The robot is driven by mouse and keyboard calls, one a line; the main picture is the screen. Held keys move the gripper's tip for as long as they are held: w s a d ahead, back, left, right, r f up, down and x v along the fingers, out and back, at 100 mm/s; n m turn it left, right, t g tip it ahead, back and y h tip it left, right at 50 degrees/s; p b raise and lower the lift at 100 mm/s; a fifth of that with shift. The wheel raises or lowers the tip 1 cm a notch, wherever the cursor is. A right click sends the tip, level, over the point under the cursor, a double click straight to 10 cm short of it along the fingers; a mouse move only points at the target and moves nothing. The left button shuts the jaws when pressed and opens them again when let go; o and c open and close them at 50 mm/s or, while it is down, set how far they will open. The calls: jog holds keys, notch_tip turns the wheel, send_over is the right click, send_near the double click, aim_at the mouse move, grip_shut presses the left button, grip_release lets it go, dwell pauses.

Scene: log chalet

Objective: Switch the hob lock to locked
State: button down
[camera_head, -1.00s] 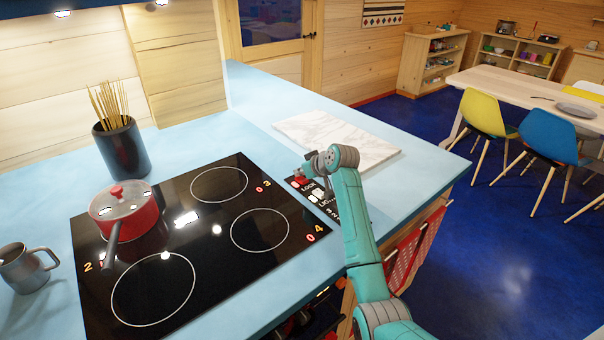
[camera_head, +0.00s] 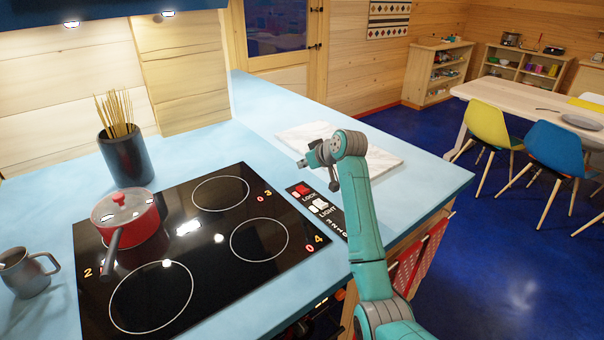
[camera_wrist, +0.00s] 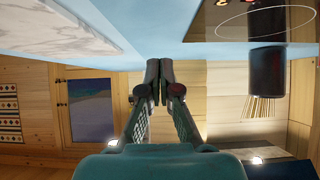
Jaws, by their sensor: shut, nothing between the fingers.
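The hob lock is a red rocker switch (camera_head: 301,191) labelled LOCK on a black control strip (camera_head: 331,214) to the right of the hob (camera_head: 200,240). A white switch (camera_head: 318,205) labelled LIGHT sits just below it on the strip. My gripper (camera_head: 302,163) is above and beyond the red switch in the head view, apart from it. In the wrist view my gripper (camera_wrist: 158,68) is shut with nothing between its fingers. The wrist view does not show the switch. I cannot tell from its small picture which way the red rocker is tilted.
A red pot (camera_head: 125,218) stands on the hob's left side, its handle toward the front. A marble board (camera_head: 375,155) lies behind my arm. A utensil pot (camera_head: 126,156) and a grey mug (camera_head: 25,273) stand on the blue counter. The counter's right end is clear.

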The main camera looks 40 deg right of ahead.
jog(key=shift+s+d+r, duration=0.1)
jog(key=shift+s+r, duration=0.7)
jog(key=shift+r, duration=0.35)
jog(key=shift+s+r, duration=0.8)
jog(key=shift+r, duration=0.3)
jog(key=shift+f, duration=0.1)
